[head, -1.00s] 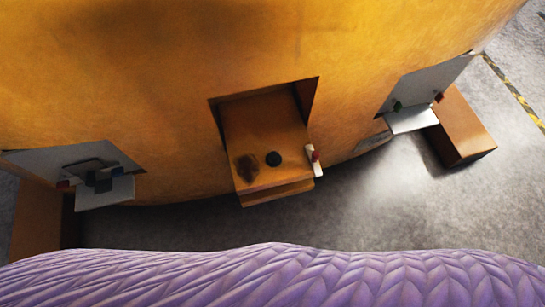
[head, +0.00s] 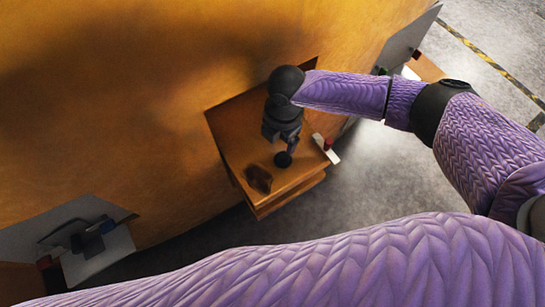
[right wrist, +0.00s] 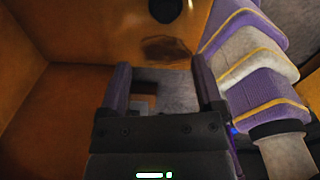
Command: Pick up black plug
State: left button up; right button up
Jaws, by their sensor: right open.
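My left gripper is not in view.
A white piece with a red part (head: 327,148) is at the shelf's right edge. The large orange wall (head: 120,110) rises behind. A grey bracket panel (head: 95,255) stands at lower left.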

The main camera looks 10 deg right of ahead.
aim_at(283, 156)
jog(key=shift+n+h, duration=0.3)
jog(key=f+b, duration=0.1)
jog(key=f, duration=0.2)
jog(key=f+b, duration=0.2)
jog(key=f, duration=0.1)
jog(key=d+f+b, duration=0.1)
jog(key=f+b, duration=0.1)
jog(key=f, duration=0.1)
jog(key=shift+d+f, duration=0.1)
jog(key=shift+f, duration=0.15)
jog(key=shift+r, duration=0.15)
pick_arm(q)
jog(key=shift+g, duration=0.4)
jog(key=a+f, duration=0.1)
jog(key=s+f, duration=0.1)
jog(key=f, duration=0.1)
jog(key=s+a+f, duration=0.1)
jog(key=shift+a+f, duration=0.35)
pick_arm(e)
grip_shut()
